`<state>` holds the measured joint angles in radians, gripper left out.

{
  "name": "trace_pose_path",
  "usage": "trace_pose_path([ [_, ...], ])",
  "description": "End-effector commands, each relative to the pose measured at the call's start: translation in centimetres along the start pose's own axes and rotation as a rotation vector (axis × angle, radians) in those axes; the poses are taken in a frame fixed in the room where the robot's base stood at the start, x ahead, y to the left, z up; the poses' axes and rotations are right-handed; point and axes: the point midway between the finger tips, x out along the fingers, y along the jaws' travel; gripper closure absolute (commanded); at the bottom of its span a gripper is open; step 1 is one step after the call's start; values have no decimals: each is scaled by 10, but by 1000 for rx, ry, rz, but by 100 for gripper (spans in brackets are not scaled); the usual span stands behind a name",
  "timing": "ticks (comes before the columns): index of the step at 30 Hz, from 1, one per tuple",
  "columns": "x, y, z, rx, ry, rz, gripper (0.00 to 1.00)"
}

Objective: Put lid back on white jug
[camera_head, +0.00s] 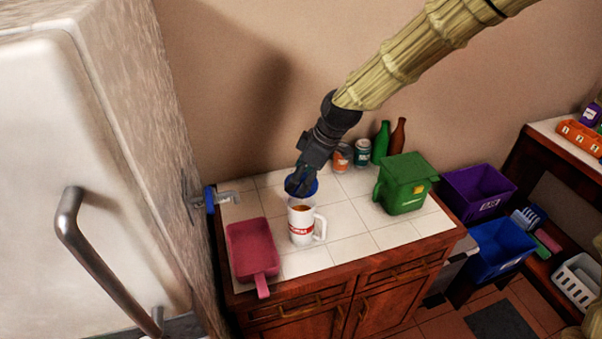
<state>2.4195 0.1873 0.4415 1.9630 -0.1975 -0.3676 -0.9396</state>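The white jug (301,229) stands upright on the tiled counter, with a red band and a handle on its right. Its mouth shows brown inside. A round blue piece, apparently the lid (312,187), shows just above and behind the jug's mouth. My gripper (299,188) points down at this blue lid from above, and its dark fingers come together over the lid's middle. The gripper appears shut on the lid, though the fingers hide the grip itself. I cannot tell whether the lid touches the jug's rim.
A pink dustpan-like tray (252,248) lies left of the jug, near a wall tap (226,197). A green bin (405,184) stands at the right. Cans (362,153) and bottles (397,138) stand at the back. Bare tiles lie between jug and bin.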

Motion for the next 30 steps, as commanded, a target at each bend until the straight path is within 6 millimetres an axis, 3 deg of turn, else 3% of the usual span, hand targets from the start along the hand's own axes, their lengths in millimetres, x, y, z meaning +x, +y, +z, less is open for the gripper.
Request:
trace_pose_path([
  [6,22,3,7,0,-2,-4,40],
  [18,47,2,17,0,-2,-5,40],
  [30,52,2,19,0,-1,-4,40],
])
